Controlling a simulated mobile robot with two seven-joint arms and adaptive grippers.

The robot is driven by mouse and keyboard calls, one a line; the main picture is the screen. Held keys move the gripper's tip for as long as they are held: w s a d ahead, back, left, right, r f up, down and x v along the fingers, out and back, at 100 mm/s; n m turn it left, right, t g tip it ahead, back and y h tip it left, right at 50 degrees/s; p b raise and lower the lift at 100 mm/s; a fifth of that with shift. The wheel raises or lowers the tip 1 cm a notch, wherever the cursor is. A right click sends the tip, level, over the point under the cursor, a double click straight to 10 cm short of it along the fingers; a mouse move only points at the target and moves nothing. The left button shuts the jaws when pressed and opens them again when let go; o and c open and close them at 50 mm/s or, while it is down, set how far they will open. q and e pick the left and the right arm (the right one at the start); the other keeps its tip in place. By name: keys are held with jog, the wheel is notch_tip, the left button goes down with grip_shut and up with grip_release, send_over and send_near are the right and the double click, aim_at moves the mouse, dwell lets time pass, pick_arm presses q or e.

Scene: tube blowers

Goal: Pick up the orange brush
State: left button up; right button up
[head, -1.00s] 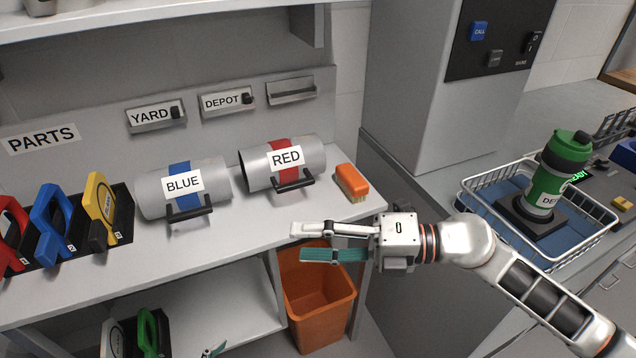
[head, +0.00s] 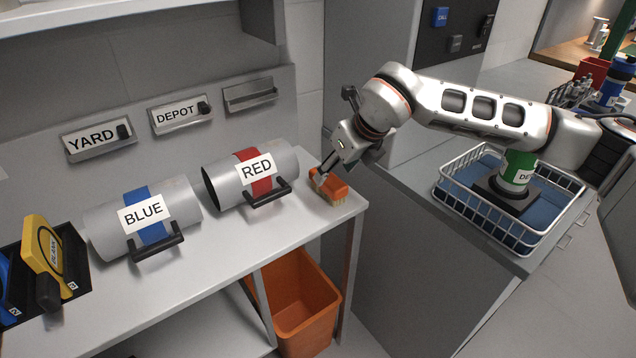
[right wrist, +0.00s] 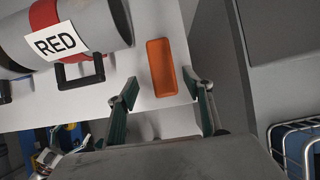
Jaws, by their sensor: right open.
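The orange brush (head: 334,188) lies on the grey shelf top near its right end, bristles down, beside the RED cylinder. In the head view my right gripper (head: 326,176) reaches down over the brush from behind and hides part of its top. In the right wrist view the brush (right wrist: 162,66) shows as an orange block, ahead of and between the fingers of my right gripper (right wrist: 162,84). The fingers are spread apart, with a gap on each side of the brush.
The RED cylinder (head: 222,184) with its black handle stands just left of the brush; the BLUE cylinder (head: 105,233) is farther left. An orange bin (head: 300,310) is below the shelf's right end. A wire basket (head: 520,238) stands on the counter at right.

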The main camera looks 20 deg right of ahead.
aim_at(331, 179)
jog(key=shift+w+f, duration=0.1)
jog(key=shift+f, duration=0.4)
jog(key=x, duration=0.5)
jog(key=shift+w+d+f+b, duration=0.1)
jog(key=shift+w+b, duration=0.15)
jog(key=shift+b, duration=0.15)
jog(key=shift+w+f, duration=0.25)
jog(key=shift+f, duration=0.05)
pick_arm(q)
jog(key=shift+s+f, duration=0.2)
jog(key=shift+f, duration=0.1)
pick_arm(e)
jog(key=shift+f, duration=0.1)
pick_arm(q)
jog(key=shift+s, duration=0.15)
pick_arm(e)
jog(key=shift+f, duration=0.1)
pick_arm(q)
jog(key=shift+s+d+f, duration=0.1)
jog(key=shift+s+f, duration=0.15)
jog(key=shift+s, duration=0.1)
pick_arm(e)
jog(key=c, duration=1.3)
